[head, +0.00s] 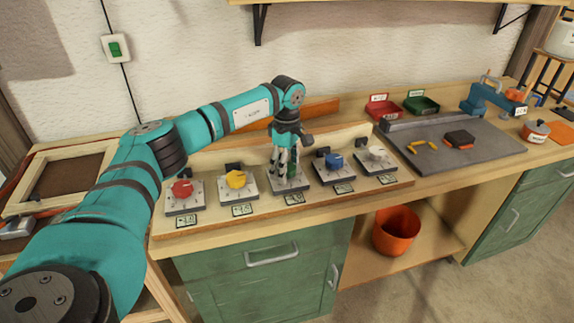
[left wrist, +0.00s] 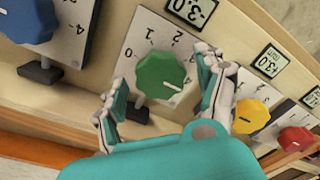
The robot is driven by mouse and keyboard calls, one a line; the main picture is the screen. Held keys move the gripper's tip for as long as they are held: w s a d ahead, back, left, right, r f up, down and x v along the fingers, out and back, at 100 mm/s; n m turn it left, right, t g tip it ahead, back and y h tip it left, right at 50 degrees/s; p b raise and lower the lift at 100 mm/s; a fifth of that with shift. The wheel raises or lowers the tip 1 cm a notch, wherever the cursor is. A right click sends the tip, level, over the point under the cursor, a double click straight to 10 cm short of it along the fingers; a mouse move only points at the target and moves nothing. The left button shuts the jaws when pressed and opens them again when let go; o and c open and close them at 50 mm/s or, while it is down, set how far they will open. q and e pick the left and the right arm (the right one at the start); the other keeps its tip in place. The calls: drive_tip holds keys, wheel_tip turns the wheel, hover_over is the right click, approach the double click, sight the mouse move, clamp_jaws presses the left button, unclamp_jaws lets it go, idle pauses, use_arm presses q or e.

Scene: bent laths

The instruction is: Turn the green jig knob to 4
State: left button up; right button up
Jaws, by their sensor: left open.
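The green jig knob (left wrist: 161,77) sits on a pale square dial plate with printed numbers. In the left wrist view its white pointer line faces right and slightly down, toward a finger of my left gripper. The 0, 1 and 2 show on the dial; a finger hides the part the line faces, so I cannot read the number there. My left gripper (left wrist: 162,87) is open, its fingers on either side of the knob, with visible gaps. In the head view my left gripper (head: 282,162) hangs over the green knob (head: 292,171), partly hiding it. My right gripper is not in view.
Red (head: 182,189), yellow (head: 236,179), blue (head: 334,161) and white (head: 376,154) knobs stand in the same row on a wooden board, close on both sides. Small label cards lie in front. A grey mat (head: 490,150) with loose parts lies to the right.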

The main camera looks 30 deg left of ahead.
use_arm(q)
wheel_tip(320, 180, up, 12)
idle(0.4)
idle(0.4)
